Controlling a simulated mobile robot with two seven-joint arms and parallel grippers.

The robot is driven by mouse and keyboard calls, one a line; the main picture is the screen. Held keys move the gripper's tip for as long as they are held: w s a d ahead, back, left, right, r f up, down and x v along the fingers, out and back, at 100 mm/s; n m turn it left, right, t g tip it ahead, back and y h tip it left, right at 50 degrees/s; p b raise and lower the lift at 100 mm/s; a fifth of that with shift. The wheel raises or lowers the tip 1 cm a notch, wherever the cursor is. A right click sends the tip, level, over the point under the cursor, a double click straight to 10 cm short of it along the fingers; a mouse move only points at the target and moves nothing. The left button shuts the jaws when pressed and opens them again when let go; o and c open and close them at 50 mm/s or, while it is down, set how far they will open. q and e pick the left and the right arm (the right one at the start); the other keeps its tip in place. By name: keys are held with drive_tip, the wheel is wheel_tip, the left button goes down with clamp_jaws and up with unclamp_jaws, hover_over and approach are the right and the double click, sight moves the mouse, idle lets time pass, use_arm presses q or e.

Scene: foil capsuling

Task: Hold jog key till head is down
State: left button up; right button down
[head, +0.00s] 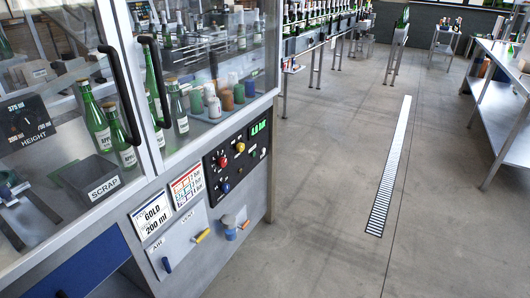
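The capsuling machine's dark control panel (237,158) is on its grey front, at mid picture. Which control is the jog key I cannot tell, as the labels are too small to read. A height gauge (27,125) marked HEIGHT is behind the glass at left. I cannot identify the machine's head or tell its height. Neither of my grippers is in view.
The glass doors with black handles (121,95) look closed. Behind them are green bottles (95,118) and a SCRAP bin (90,180). Below the panel are blue and yellow levers (202,236). A steel table (500,95) stands at right. The floor (320,190) between is clear, with a drain grate (390,170).

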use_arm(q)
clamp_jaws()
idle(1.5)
